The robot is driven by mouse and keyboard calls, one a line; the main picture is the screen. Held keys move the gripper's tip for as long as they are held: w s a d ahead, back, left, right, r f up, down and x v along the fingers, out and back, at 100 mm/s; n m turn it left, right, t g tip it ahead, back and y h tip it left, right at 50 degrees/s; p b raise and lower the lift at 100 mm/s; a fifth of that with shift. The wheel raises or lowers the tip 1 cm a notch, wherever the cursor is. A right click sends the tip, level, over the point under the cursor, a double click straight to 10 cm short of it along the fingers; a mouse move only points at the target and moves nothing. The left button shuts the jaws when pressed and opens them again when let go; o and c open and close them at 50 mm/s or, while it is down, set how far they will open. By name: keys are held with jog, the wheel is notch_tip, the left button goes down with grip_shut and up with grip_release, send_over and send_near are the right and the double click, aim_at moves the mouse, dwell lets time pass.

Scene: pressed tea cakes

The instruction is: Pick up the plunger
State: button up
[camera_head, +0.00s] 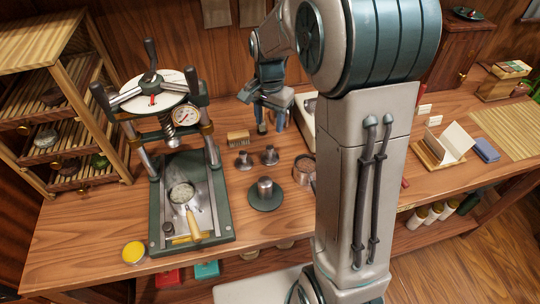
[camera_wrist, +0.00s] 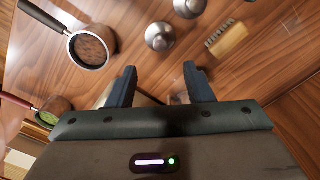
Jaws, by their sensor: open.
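Two small metal pieces with rounded tops and wider bases, the left one (camera_head: 243,160) and the right one (camera_head: 270,156), stand on the wooden bench. They look like plungers; I cannot tell which one the task names. In the wrist view their silver tops show above my fingers, one nearer (camera_wrist: 160,36) and one cut by the top edge (camera_wrist: 189,7). My gripper (camera_head: 271,127) is over the bench behind them, pointing down. In the wrist view its two fingers (camera_wrist: 160,88) are spread apart. No metal piece is between them.
A wooden brush (camera_head: 238,138) lies left of my gripper. A metal cylinder (camera_head: 265,187) stands on a dark disc in front. A green press (camera_head: 222,215) stands at left.

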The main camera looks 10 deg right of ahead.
aim_at(270, 147)
notch_tip(270, 147, down, 12)
jog(key=shift+w+d+f+p, duration=0.1)
jog(key=shift+w+p, duration=0.05)
jog(key=shift+p, duration=0.6)
grip_shut()
